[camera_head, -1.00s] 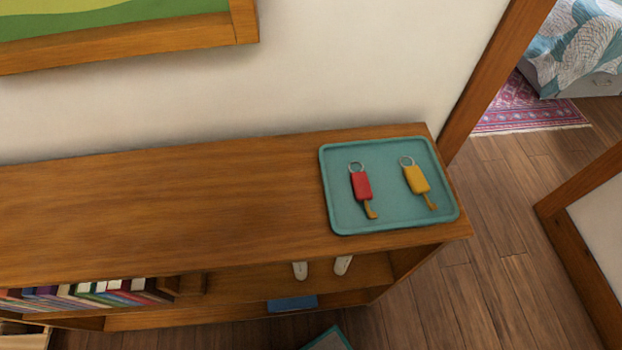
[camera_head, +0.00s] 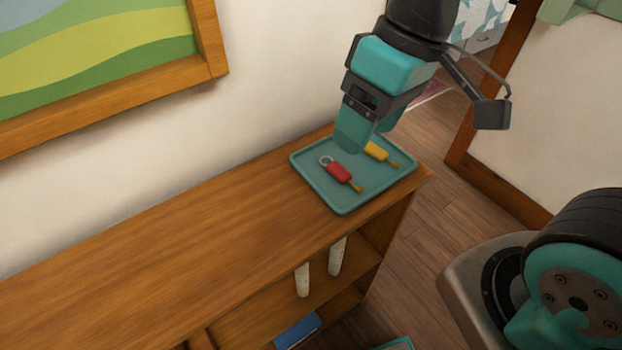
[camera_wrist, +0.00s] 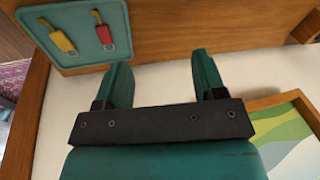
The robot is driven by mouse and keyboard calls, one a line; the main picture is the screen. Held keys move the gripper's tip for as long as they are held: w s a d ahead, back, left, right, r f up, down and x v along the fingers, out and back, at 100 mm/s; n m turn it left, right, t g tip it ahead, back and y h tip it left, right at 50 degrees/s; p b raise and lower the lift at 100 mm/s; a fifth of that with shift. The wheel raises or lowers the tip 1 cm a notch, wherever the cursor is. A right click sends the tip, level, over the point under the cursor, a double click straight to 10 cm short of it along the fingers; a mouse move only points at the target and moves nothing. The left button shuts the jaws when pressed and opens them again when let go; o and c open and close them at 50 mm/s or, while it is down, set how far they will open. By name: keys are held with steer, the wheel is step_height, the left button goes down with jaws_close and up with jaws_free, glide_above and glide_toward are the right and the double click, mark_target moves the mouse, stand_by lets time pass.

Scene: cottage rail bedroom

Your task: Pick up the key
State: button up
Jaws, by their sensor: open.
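Two keys lie on a teal tray (camera_head: 343,206) at the right end of a wooden shelf top. One has a red fob (camera_head: 340,172) with a metal ring, the other a yellow fob (camera_head: 378,152) partly hidden behind my gripper. My gripper (camera_head: 366,140) is above the tray's back part in the head view. Its two fingers (camera_wrist: 163,82) are apart with nothing between them, and the keys lie beyond the left finger's tip.
The wooden shelf top (camera_head: 180,240) is bare left of the tray. White objects (camera_head: 337,257) and a blue item (camera_head: 297,330) are on the shelves below. A framed picture (camera_head: 100,70) hangs on the wall, and a wooden post (camera_head: 500,60) stands behind my gripper.

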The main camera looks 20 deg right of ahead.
steer(key=w+d+f+m+h+b, duration=0.1)
steer(key=w+f+h, duration=0.15)
steer(key=w, duration=0.45)
steer(key=w+d+f+m+h, duration=0.1)
steer(key=w+d+f, duration=0.1)
steer(key=w+f, duration=0.35)
steer(key=p, duration=0.2)
glide_above(340, 170)
steer(key=f, duration=0.9)
steer(key=shift+w+a, duration=0.15)
steer(key=shift+a, duration=0.15)
steer(key=shift+d+f+p, duration=0.15)
steer(key=shift+f+p, duration=0.3)
steer(key=shift+f, duration=1.05)
steer(key=shift+d+f+p, duration=0.1)
steer(key=shift+f+p, duration=0.35)
steer(key=shift+f, duration=1)
steer(key=shift+c, duration=0.5)
steer(key=c, duration=0.9)
